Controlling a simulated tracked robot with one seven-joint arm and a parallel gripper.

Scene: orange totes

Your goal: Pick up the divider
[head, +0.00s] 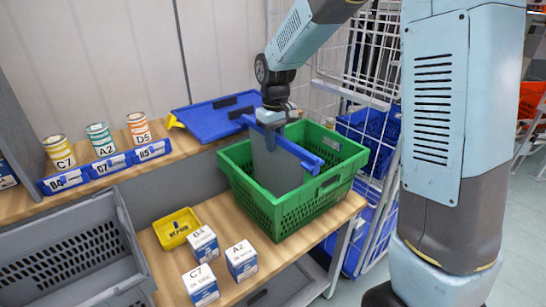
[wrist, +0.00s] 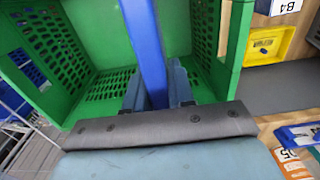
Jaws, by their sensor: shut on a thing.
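The divider is a grey panel (head: 275,163) with a blue bar (head: 298,153) along its top. It stands roughly upright in the open green crate (head: 265,212), its lower edge hidden behind the crate's near wall. My gripper (head: 271,117) comes from above and is shut on the blue bar towards its far end. In the wrist view the blue bar (wrist: 143,38) runs between the two fingers of my gripper (wrist: 158,90), with the green crate (wrist: 92,105) around and below it. I cannot tell whether the panel touches the crate floor.
A blue tray (head: 215,118) lies behind the crate. A yellow bin (head: 177,228) and several labelled boxes (head: 242,260) stand left of the crate, near a grey tote (head: 75,250). Cans (head: 139,129) line the back shelf. A white wire rack (head: 352,60) stands close on the right.

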